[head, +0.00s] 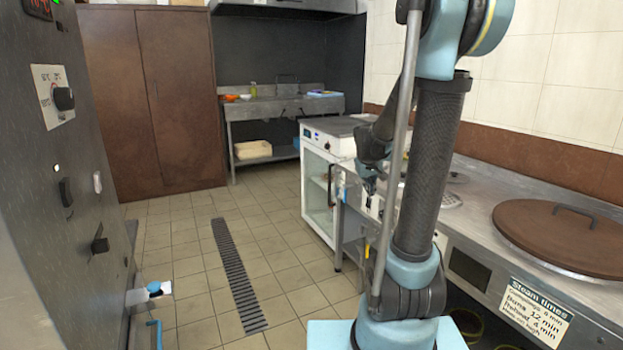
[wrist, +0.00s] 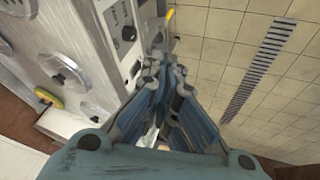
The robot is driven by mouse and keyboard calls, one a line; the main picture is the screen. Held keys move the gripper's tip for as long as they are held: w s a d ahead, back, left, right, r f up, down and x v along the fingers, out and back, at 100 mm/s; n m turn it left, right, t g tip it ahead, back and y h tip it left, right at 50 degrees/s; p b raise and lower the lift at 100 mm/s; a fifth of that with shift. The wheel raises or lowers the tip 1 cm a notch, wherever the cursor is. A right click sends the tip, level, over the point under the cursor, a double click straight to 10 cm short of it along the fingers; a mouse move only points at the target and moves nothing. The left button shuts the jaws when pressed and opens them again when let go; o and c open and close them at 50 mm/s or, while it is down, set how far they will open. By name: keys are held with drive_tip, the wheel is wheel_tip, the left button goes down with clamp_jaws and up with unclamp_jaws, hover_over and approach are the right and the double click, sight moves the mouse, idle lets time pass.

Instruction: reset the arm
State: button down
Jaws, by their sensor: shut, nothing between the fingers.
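My gripper (wrist: 163,70) shows in the wrist view, with its two fingers drawn together at the tips and nothing between them. It points down toward the floor beside the front of the steel counter. In the head view my gripper (head: 369,190) is small and dark, in front of the counter line, partly hidden by my arm. My arm stands upright at the right of centre in the head view.
A steel counter (head: 480,235) with a round brown lid (head: 562,236) runs along the right wall. A white cabinet (head: 318,190) stands beyond it. A dark panel with knobs (head: 65,180) is close on the left. Tiled floor with a drain grate (head: 236,272) is clear between.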

drive_tip(key=s+a+f+m+g+y, duration=0.1)
drive_tip(key=s+f, duration=0.2)
drive_tip(key=s, duration=1.3)
drive_tip(key=s+a+f+m+g+y, duration=0.1)
drive_tip(key=s+f+g, duration=0.1)
drive_tip(key=s, duration=1.4)
drive_tip(key=shift+s+a+f, duration=0.3)
drive_tip(key=shift+f, duration=0.1)
